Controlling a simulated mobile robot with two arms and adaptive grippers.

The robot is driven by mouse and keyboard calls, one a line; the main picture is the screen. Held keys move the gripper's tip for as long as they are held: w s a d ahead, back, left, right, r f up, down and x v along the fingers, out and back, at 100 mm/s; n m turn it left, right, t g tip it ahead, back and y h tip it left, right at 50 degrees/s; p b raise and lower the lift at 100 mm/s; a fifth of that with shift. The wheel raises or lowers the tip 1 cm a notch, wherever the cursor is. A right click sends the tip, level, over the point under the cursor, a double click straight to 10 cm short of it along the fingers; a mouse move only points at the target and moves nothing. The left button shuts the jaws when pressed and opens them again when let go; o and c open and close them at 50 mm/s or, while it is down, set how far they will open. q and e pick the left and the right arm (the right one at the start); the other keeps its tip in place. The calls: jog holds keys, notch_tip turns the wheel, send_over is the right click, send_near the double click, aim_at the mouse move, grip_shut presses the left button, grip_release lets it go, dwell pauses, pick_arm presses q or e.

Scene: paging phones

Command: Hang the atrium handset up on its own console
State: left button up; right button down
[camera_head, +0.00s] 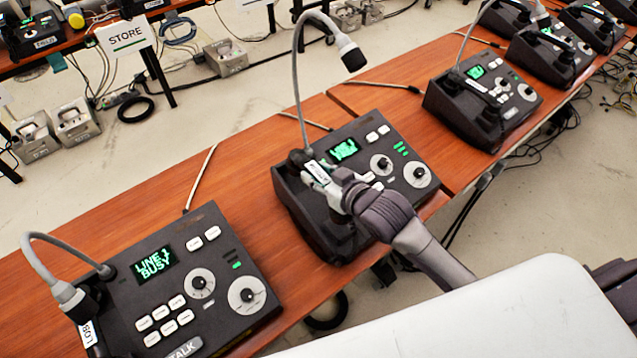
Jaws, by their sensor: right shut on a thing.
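The middle console (358,146) is a dark sloped box with a green display, white keys, two round dials and a tall gooseneck microphone (350,55). My right gripper (318,180) is over its left side, shut on a dark handset (299,160) that is mostly hidden by the fingers. A small white label shows by the fingers, too small to read. I cannot tell whether the handset sits in the cradle or just above it, nor which console is the atrium one. My left gripper is not in view.
A console reading LINE 1 BUSY (205,308) stands at the lower left, its gooseneck (45,262) bent over a part labelled LOB. Another console (508,85) and several more stand up the wooden bench (235,180) to the right. A STORE sign (125,37) stands behind.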

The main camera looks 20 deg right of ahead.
aim_at(318, 202)
jog(key=shift+f, duration=2)
jog(key=shift+f, duration=0.15)
jog(key=c, duration=0.7)
grip_release()
jog(key=v, duration=1.2)
jog(key=shift+r+b, duration=0.2)
jog(key=shift+b, duration=0.2)
